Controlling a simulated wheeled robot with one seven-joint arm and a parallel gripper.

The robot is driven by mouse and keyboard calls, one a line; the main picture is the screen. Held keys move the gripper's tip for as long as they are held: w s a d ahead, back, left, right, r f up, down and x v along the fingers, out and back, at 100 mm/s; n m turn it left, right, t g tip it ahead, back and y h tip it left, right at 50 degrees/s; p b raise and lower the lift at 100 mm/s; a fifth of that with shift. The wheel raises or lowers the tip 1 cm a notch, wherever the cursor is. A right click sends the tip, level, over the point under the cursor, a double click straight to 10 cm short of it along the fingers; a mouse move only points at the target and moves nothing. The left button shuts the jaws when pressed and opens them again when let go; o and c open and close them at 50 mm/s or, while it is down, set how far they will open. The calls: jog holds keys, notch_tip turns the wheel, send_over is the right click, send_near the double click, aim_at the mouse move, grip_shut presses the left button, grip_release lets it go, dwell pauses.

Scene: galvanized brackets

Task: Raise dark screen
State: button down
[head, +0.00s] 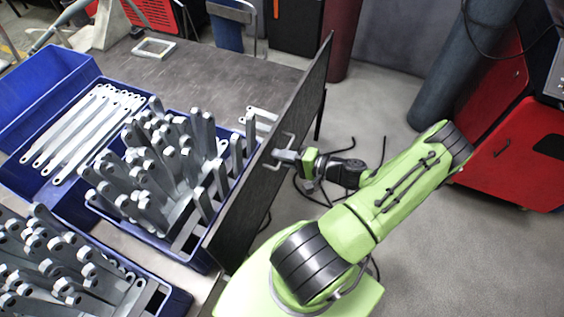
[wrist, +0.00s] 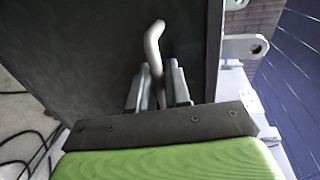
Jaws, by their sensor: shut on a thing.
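The dark screen (head: 290,135) is a tall, thin dark panel standing at the right edge of the table in the head view. It also fills much of the wrist view (wrist: 85,65). A metal handle (head: 284,138) is fixed to its face and shows in the wrist view (wrist: 154,45) as a bent grey rod. My gripper (head: 282,155) is at the handle. In the wrist view my gripper (wrist: 160,88) has its two fingers on either side of the rod, shut on it. The part of the handle between the fingers is partly hidden.
Blue bins (head: 102,203) with several galvanized brackets (head: 165,165) stand on the table (head: 205,72) left of the screen. A bracket (wrist: 244,47) shows close beside the screen's edge. A red cabinet (head: 525,150) stands at right. Cables (wrist: 35,145) lie on the floor.

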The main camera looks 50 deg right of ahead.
aim_at(270, 143)
notch_tip(270, 143, up, 5)
jog(key=shift+r+p, duration=0.15)
jog(key=shift+p, duration=1)
jog(key=shift+w+r, duration=0.1)
jog(key=shift+r, duration=0.1)
jog(key=c, duration=1.3)
grip_release()
jog(key=shift+o, duration=0.2)
jog(key=shift+s+d, duration=0.15)
jog(key=shift+s, duration=0.25)
jog(key=b+v, duration=0.1)
jog(key=v, duration=1.4)
